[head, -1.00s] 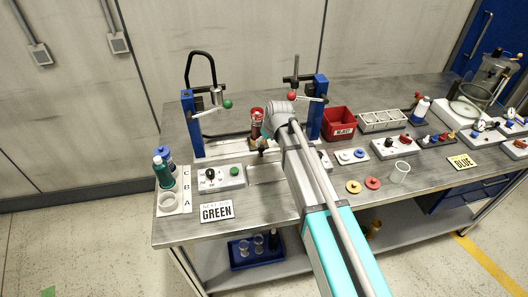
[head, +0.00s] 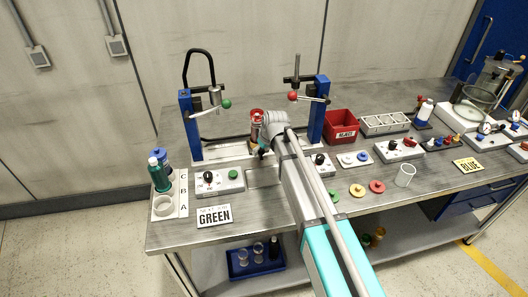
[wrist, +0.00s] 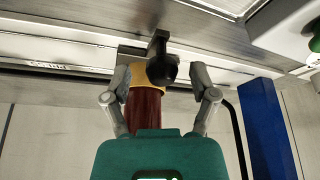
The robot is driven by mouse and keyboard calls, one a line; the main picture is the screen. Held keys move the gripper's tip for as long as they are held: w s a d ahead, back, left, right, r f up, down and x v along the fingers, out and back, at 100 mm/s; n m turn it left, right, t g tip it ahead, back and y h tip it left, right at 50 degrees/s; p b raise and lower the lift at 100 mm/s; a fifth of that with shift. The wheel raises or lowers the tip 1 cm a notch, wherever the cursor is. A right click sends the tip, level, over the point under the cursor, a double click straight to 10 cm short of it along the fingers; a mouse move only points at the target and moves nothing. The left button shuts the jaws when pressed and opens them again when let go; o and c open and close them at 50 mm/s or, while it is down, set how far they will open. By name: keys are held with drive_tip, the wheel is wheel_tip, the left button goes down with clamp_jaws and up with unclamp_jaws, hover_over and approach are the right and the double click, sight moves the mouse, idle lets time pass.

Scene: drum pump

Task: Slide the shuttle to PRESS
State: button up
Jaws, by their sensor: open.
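The shuttle lies on the rail between two blue posts, largely hidden by my arm in the head view. A dark red cylinder (head: 257,120) with a bright red top stands there; its body shows in the wrist view (wrist: 145,108) beside a yellow part (wrist: 147,86). A black knob on a short stem (wrist: 161,70) stands in front of them. My gripper (wrist: 161,78) is open, with one finger on each side of the knob. I cannot tell whether either finger touches it. Upside-down lettering shows on the rail (wrist: 48,66), too small to read surely.
The left post (head: 190,125) and right post (head: 318,108) carry levers with a green and a red ball. A control box (head: 220,181) with a black knob and green button stands in front left. A red bin (head: 341,126) stands right of the right post.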

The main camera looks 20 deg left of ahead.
clamp_jaws()
idle(0.3)
